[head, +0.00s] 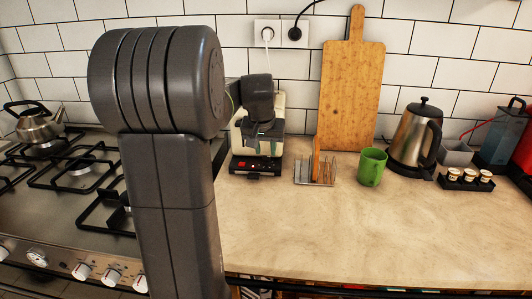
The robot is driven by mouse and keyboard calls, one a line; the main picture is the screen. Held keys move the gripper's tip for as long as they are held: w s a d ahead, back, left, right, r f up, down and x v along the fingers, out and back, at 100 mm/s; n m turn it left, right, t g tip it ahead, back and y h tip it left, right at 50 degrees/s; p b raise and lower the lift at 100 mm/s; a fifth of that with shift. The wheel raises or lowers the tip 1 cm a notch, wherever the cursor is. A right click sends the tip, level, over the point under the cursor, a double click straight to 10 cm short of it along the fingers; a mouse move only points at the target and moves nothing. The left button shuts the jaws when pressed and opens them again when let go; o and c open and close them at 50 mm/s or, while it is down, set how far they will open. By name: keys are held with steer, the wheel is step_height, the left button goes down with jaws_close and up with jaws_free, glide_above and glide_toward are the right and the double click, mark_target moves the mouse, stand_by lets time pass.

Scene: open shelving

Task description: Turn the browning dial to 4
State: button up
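A cream toaster (275,145) stands on the worktop near the hob, against the tiled wall. Its low dark front panel (258,164) shows a small red spot at the left and small controls beside it. The browning dial is too small to make out, and its setting cannot be read. My gripper (262,134) is in front of the toaster's upper front, above the panel, and hides part of the body. Whether it touches the toaster, and how far its fingers are apart, cannot be told.
A toast rack (316,181) with a brown slice, a green mug (371,167) and a kettle (412,138) stand to the right. A wooden board (351,95) leans on the wall. The hob (75,180) is left. The front worktop (370,230) is clear.

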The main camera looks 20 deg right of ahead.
steer(key=p+v, duration=0.1)
steer(key=v, duration=0.9)
steer(key=shift+r, duration=0.25)
steer(key=shift+o, duration=1.3)
steer(key=shift+a+f, duration=0.15)
steer(key=w+a+f+n+t+p, duration=0.1)
steer(key=w+a+f+t+p, duration=0.1)
steer(key=w+a+f+t, duration=0.1)
steer(key=m+t+h+p, duration=0.2)
steer(key=t+h+p, duration=0.1)
steer(key=h+p, duration=0.25)
glide_toward(266, 161)
steer(key=shift+t+h, duration=0.3)
steer(key=shift+h, duration=0.05)
steer(key=x, duration=0.2)
steer(key=b+x, duration=0.1)
steer(key=x, duration=0.2)
steer(key=b+x, duration=0.1)
steer(key=x, duration=0.2)
steer(key=shift+s+a+f, duration=0.15)
steer(key=shift+f, duration=0.15)
